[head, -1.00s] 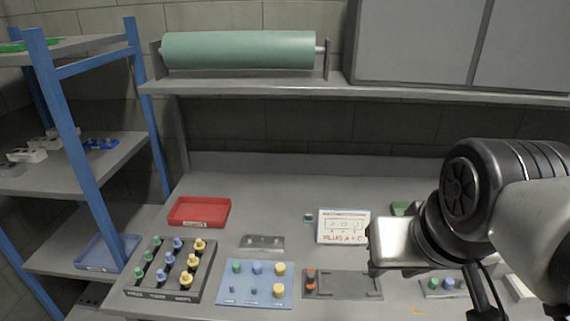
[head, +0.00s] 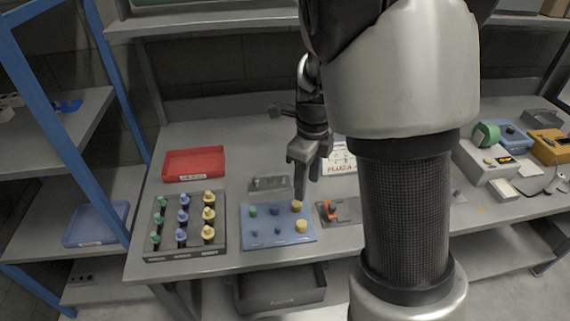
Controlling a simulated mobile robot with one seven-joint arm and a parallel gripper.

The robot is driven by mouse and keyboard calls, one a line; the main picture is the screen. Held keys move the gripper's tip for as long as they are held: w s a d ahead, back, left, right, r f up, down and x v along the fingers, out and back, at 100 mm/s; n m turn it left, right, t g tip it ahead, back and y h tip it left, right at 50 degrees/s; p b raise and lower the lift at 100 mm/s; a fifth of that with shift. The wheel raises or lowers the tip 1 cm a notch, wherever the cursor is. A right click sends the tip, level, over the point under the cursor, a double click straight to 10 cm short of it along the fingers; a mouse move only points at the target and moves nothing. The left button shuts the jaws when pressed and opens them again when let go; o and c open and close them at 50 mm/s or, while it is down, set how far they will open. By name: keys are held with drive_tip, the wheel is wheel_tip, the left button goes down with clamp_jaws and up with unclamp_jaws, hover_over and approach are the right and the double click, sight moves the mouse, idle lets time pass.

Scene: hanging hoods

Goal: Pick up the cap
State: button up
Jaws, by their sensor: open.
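The task names a cap but not which one. Several coloured caps or plugs sit on a blue mat (head: 265,239): a green one (head: 252,211), a blue one (head: 274,210) and a yellow one (head: 296,206) along the back. A second yellow one (head: 301,226) and small blue pieces (head: 278,230) are in front. A dark rack (head: 170,251) to the left holds rows of green, blue and yellow capped pieces. My gripper (head: 307,185) points down, open, above the right back part of the mat, close to the back yellow piece. I cannot tell the exact gap.
A red tray (head: 194,164) lies at the back left. A grey tray (head: 348,211) with an orange piece is right of the mat. A white card (head: 341,160) stands behind, partly hidden by my arm. Grey devices (head: 485,160) are at the right. A blue-framed shelf is at the left.

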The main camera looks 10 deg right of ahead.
drive_tip(key=b, duration=0.1)
hover_over(302, 223)
drive_tip(key=s, duration=0.1)
drive_tip(key=shift+m, duration=0.4)
drive_tip(key=f, duration=1.2)
drive_tip(key=shift+d, duration=0.2)
drive_tip(key=shift+w+a+f, duration=0.1)
drive_tip(key=shift+w+f, duration=0.15)
drive_tip(key=shift+f, duration=1.3)
drive_tip(key=shift+w+a+f, duration=0.1)
drive_tip(key=shift+w+f, duration=0.1)
drive_tip(key=shift+f, duration=1.3)
drive_tip(key=c, duration=1.1)
